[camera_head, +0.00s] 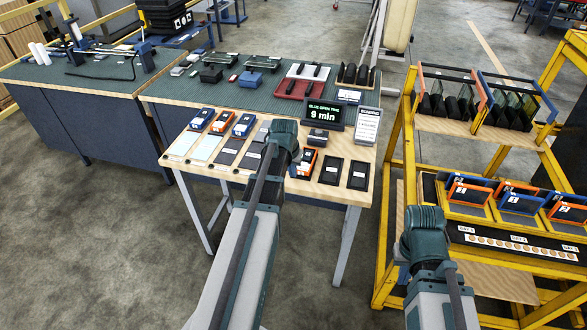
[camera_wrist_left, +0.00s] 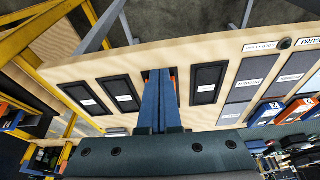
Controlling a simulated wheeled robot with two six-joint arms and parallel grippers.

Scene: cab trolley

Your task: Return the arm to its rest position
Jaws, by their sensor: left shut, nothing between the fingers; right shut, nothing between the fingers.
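My left gripper (camera_head: 285,150) is above the light wooden work table, its fingers hidden behind the wrist in the head view. In the left wrist view its two blue fingers (camera_wrist_left: 160,95) are shut together with nothing between them. They overlap a dark slot in the table top, where a bit of an orange-edged device (camera_wrist_left: 173,82) shows. In the head view that device (camera_head: 307,160) is beside the wrist. My right gripper (camera_head: 422,235) is at the lower right, in front of the yellow trolley, shut and empty; its fingertips are mostly hidden.
The wooden table (camera_head: 180,150) carries several devices, empty dark slots (camera_head: 331,171) and a sign reading 9 min (camera_head: 324,114). The yellow trolley (camera_head: 408,140) stands close at right, with racks and orange and blue devices. A green-topped bench (camera_head: 225,90) is behind. Floor at left is clear.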

